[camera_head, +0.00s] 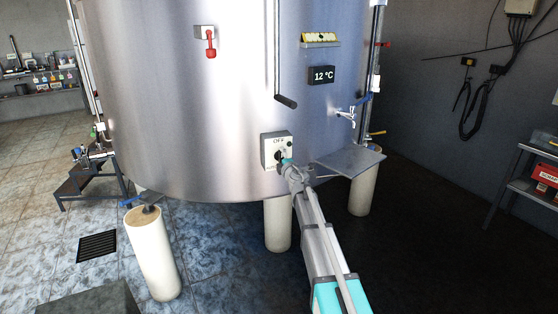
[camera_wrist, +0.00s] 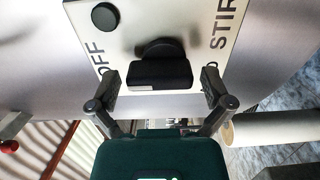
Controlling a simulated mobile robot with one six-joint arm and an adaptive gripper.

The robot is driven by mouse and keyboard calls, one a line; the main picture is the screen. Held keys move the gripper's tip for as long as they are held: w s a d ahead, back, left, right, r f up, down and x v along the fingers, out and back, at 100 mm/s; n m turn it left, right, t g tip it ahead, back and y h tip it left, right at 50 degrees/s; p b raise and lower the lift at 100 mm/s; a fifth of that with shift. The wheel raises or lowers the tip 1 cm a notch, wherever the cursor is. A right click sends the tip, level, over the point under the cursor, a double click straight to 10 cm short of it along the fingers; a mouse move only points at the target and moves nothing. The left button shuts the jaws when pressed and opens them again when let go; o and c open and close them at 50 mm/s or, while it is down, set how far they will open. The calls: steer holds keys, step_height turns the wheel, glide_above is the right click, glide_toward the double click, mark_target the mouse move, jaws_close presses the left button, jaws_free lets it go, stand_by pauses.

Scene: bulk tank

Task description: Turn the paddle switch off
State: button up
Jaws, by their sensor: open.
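The paddle switch (camera_wrist: 160,74) is a black knob with a block-shaped handle on a pale panel (camera_wrist: 225,14), marked OFF on the left and STIR on the right in the wrist view. In the head view the grey switch box (camera_head: 267,148) is on the front of the steel tank (camera_head: 190,120), and the knob is mostly hidden by my gripper. My gripper (camera_wrist: 160,84) is open, one finger on each side of the handle, with visible gaps to both. I cannot tell which mark the paddle points to.
A round black button (camera_wrist: 105,16) is on the same panel. A metal shelf (camera_head: 350,160) juts out right of my gripper, below a tap (camera_head: 347,114). A red-handled lever (camera_head: 210,45) and a 12 °C display (camera_head: 322,75) are higher. Pale tank legs (camera_head: 278,225) stand below.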

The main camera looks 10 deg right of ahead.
steer(key=shift+s, duration=0.15)
steer(key=s+d, duration=0.1)
steer(key=s, duration=1)
steer(key=shift+s+d, duration=0.3)
steer(key=shift+d, duration=0.05)
